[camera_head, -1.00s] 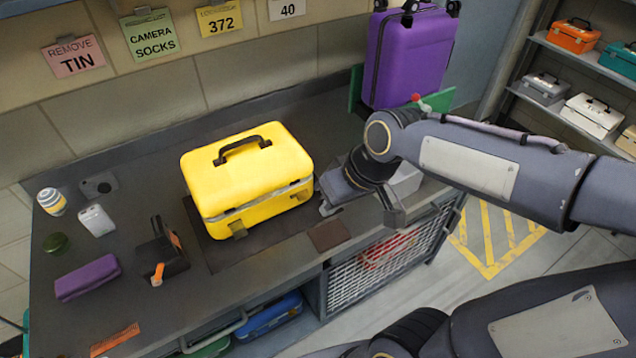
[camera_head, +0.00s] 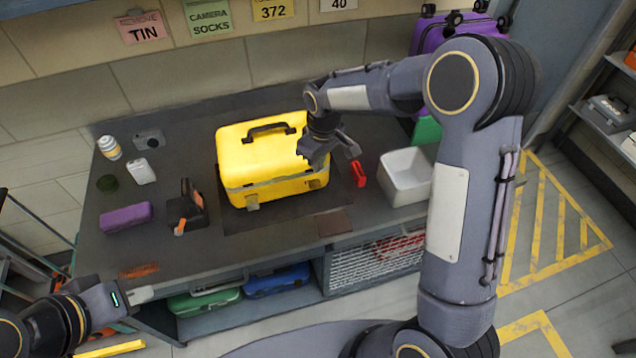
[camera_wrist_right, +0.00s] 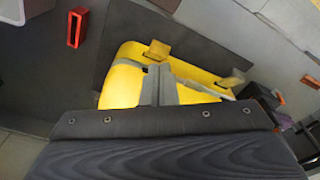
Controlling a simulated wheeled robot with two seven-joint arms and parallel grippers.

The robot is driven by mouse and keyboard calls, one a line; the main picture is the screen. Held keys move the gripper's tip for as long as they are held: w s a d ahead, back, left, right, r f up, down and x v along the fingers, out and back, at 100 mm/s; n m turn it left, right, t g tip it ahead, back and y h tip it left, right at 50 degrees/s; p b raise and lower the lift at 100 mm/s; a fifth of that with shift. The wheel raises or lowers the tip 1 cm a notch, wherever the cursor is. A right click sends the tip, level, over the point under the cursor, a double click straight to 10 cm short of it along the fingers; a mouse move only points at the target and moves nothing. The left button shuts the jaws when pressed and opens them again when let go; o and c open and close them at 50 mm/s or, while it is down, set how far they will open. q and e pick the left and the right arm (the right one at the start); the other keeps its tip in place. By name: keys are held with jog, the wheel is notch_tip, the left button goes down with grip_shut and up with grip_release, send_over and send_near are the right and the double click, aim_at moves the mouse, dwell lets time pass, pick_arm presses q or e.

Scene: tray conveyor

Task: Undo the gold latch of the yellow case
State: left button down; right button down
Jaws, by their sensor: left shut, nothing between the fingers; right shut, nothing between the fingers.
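The yellow case (camera_head: 262,160) stands shut on a dark mat on the bench, its black handle on top. Two latches sit on its front: a left one (camera_head: 252,203) and a right one (camera_head: 313,184). They also show in the right wrist view, as one latch (camera_wrist_right: 156,50) near the fingers and another (camera_wrist_right: 232,78) further right. I cannot tell whether either is undone. My right gripper (camera_head: 316,160) is shut and empty, over the case's right end; its fingers (camera_wrist_right: 160,88) hide part of the case. My left gripper (camera_head: 140,294) is shut and empty, low at the left, away from the case.
A white bin (camera_head: 407,177) and a red frame-like object (camera_head: 358,174) are right of the case. A black holder (camera_head: 187,207), purple box (camera_head: 126,217) and small items lie to the left. A purple suitcase (camera_head: 425,38) stands behind my right arm.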

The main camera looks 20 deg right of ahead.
aim_at(316, 186)
jog(key=shift+f, duration=0.15)
jog(key=f+b, duration=0.1)
jog(key=f, duration=0.1)
jog(key=f+b, duration=0.3)
jog(key=f, duration=0.1)
jog(key=shift+w+a+f, duration=0.15)
jog(key=shift+w+f, duration=0.1)
jog(key=shift+f, duration=0.05)
jog(key=shift+s, duration=0.1)
jog(key=shift+b, duration=0.3)
jog(key=shift+s+d+f+b, duration=0.1)
jog(key=shift+s+d+b, duration=0.15)
jog(key=shift+s+d, duration=0.25)
jog(key=shift+s+d+f+b, duration=0.1)
jog(key=shift+s+d+b, duration=0.15)
jog(key=shift+s, duration=0.35)
jog(key=shift+r, duration=0.1)
